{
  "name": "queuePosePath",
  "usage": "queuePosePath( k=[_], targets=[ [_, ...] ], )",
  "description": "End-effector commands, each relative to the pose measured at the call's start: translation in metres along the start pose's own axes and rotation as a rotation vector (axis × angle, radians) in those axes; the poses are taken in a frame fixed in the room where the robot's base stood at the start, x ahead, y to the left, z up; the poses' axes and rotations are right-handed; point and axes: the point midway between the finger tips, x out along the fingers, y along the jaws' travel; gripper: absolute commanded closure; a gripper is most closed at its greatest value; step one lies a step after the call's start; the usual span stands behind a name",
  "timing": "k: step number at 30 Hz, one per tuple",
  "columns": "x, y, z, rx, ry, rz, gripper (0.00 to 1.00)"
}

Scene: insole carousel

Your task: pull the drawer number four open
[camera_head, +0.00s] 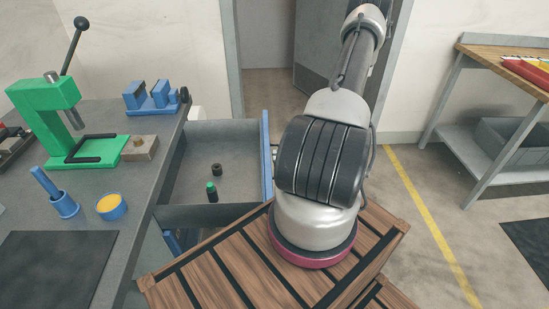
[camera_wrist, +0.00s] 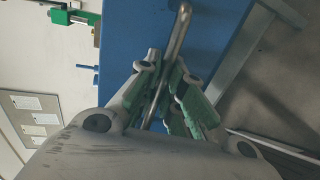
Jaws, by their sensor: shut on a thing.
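A drawer (camera_head: 267,155) with a blue front stands pulled out from the right side of the grey workbench in the head view. Its grey inside shows. In the wrist view the blue drawer front (camera_wrist: 130,32) fills the upper middle, with a bent metal bar handle (camera_wrist: 181,30) on it. My gripper (camera_wrist: 165,88), with green finger parts, is shut on the handle, one finger on each side of the bar. My arm hides the gripper and handle in the head view. No drawer number is readable.
A small dark ring (camera_head: 217,169) and a green-topped dark piece (camera_head: 212,192) are in the drawer. The workbench (camera_head: 150,190) carries a green press (camera_head: 60,110), a blue fixture (camera_head: 150,97) and a blue cup (camera_head: 112,206). Open floor lies right, before a wooden-topped table (camera_head: 480,52).

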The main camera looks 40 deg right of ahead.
Motion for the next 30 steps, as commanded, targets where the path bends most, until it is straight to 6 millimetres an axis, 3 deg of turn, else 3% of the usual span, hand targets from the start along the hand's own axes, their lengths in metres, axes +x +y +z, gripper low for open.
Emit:
queuePosePath(
  k=[9, 10, 13, 23, 26, 30],
  targets=[
    [0.000, -0.001, 0.000, 0.000, -0.001, -0.002, 1.00],
    [0.000, -0.001, 0.001, 0.000, -0.001, -0.002, 0.87],
    [0.000, -0.001, 0.000, 0.000, -0.001, -0.001, 0.69],
    [-0.001, 0.000, 0.000, 0.000, -0.001, -0.001, 0.68],
    [-0.009, 0.000, 0.001, -0.001, -0.002, -0.001, 0.68],
    [-0.035, 0.000, 0.001, -0.002, -0.005, -0.001, 0.68]
  ],
)
